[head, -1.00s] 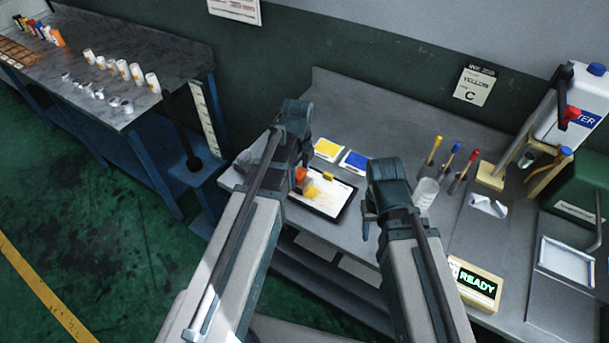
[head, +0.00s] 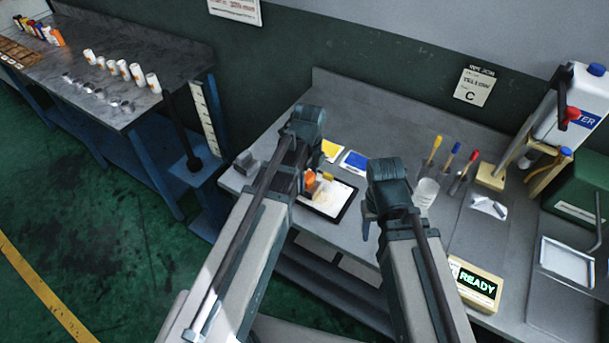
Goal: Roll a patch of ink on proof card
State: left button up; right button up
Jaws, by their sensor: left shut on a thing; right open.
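The proof card appears as a white sheet (head: 335,197) on a dark-edged plate on the bench in the head view. A faint yellow-orange patch shows on it, partly hidden by my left gripper. My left gripper (head: 306,188) is over the card's left part, shut on an orange tool (head: 310,180), likely the roller. Whether the tool touches the card cannot be told. A small yellow piece (head: 326,176) shows just right of it; I cannot tell if it belongs to the tool. My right gripper (head: 371,225) is open and empty, right of the card.
A yellow card (head: 331,149) and a blue card (head: 355,160) lie behind the plate. A clear cup (head: 426,192) and several coloured-handled tools (head: 452,160) stand to the right. A READY box (head: 474,283) is at the front right. A grey block (head: 245,162) sits at the left.

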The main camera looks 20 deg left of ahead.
aim_at(317, 193)
pick_arm(q)
jog(key=shift+d, duration=0.1)
jog(key=shift+s+d+f, duration=0.1)
jog(key=shift+s+d, duration=0.15)
jog(key=shift+d, duration=0.5)
jog(key=shift+s+d, duration=0.25)
jog(key=shift+d, duration=0.5)
pick_arm(e)
jog(key=shift+f, duration=0.1)
pick_arm(q)
jog(key=shift+d, duration=0.1)
jog(key=shift+s+d, duration=0.25)
jog(key=shift+d, duration=0.5)
jog(key=shift+s+d, duration=0.2)
jog(key=shift+d, duration=0.55)
jog(key=shift+s+d, duration=0.25)
jog(key=shift+d, duration=0.5)
jog(key=shift+s+d, duration=0.2)
jog(key=shift+d, duration=0.55)
